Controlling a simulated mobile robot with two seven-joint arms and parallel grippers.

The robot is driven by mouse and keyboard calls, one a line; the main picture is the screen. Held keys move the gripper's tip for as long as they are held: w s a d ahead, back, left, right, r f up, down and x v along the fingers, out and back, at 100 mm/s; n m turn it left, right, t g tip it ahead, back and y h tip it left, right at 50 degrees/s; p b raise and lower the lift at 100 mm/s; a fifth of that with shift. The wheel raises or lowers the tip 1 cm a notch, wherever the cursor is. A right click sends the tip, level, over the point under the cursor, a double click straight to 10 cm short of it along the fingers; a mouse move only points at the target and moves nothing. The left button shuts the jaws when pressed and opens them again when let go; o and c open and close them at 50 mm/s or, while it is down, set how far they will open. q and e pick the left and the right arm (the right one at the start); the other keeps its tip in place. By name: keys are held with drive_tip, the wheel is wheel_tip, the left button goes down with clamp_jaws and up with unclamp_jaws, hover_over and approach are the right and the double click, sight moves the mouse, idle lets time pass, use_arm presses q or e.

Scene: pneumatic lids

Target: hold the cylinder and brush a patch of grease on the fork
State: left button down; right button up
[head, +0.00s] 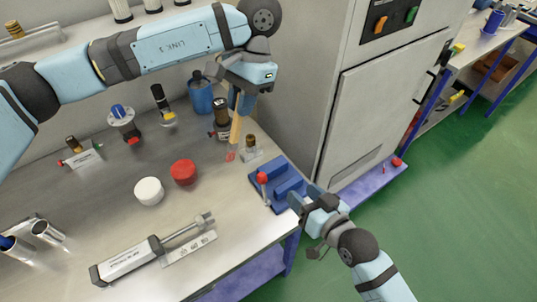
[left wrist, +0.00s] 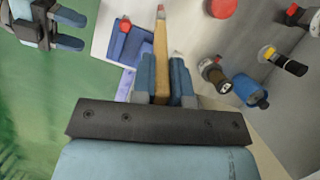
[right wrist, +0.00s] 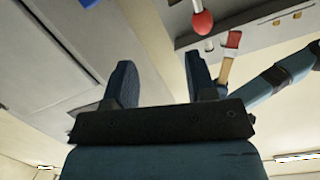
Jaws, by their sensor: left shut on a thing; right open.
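My left gripper (head: 238,100) is shut on a brush and holds it tip down above the bench's right side. The brush (head: 235,130) has a wooden handle and a reddish lower end; it also shows in the left wrist view (left wrist: 161,55). The grey cylinder (head: 125,261) lies at the bench's front, its rod pointing right to a metal fork (head: 207,218). Neither gripper is near them. My right gripper (head: 309,199) is open and empty, beside a blue fixture (head: 278,182) with a red-knobbed lever (head: 262,178). I cannot make out any grease on the brush or fork.
A red round lid or tin (head: 183,172) and a white one (head: 149,191) stand mid-bench. Bottles, including a blue one (head: 201,97), and fittings stand along the back. Metal cups (head: 48,232) are at left. A grey cabinet (head: 375,100) stands right of the bench.

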sight(236, 137)
drive_tip(key=w+a+r+n+g+y, duration=0.1)
drive_tip(key=a+r+n+g+y, duration=0.3)
drive_tip(key=a+r, duration=0.6)
drive_tip(key=w+a, duration=0.2)
drive_tip(key=w+a+r+m+t, duration=0.1)
drive_tip(key=w+a, duration=0.2)
drive_tip(key=w+a+r+t+y, duration=0.1)
drive_tip(key=w+a, duration=0.1)
drive_tip(key=shift+w+a, duration=0.2)
drive_tip(key=shift+a, duration=0.1)
drive_tip(key=shift+c, duration=0.5)
clamp_jaws()
use_arm(q)
drive_tip(key=c, duration=1.1)
unclamp_jaws()
drive_tip(key=shift+o, duration=0.2)
drive_tip(key=v, duration=1.2)
drive_tip(key=shift+s, duration=0.1)
